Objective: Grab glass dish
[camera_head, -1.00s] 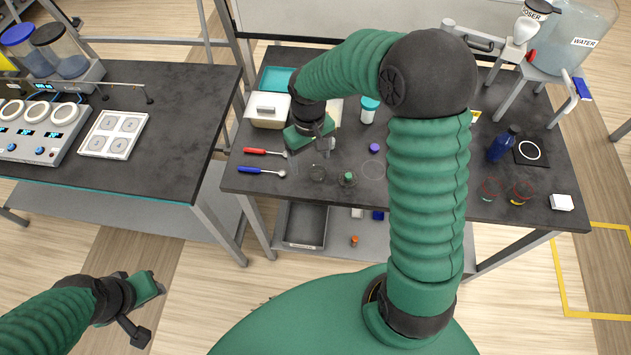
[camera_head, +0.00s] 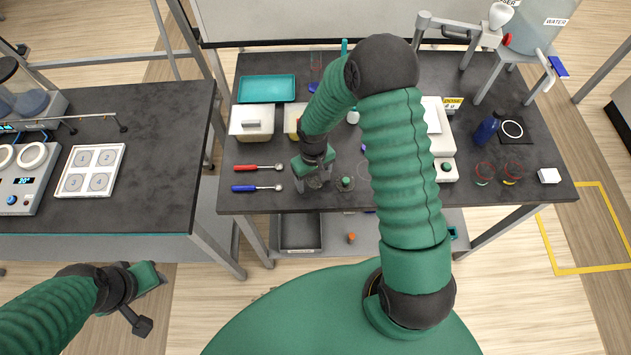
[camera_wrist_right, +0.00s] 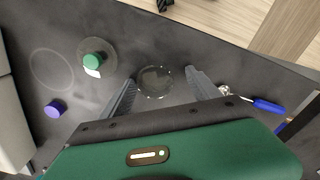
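A clear round glass dish (camera_wrist_right: 155,82) lies on the dark table top. It shows faintly in the head view (camera_head: 315,183) near the front edge. My right gripper (camera_wrist_right: 161,78) is open over it, with one finger on either side of the dish in the wrist view. No finger contact with the dish is clear. In the head view the right gripper (camera_head: 314,180) points down at the dish.
A green-capped item (camera_wrist_right: 94,60) stands in another clear round dish beside the fingers. A purple cap (camera_wrist_right: 55,108) is further off. Blue (camera_head: 257,188) and red (camera_head: 259,167) handled spoons lie left of the gripper. A white-lidded box (camera_head: 252,122) stands behind them.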

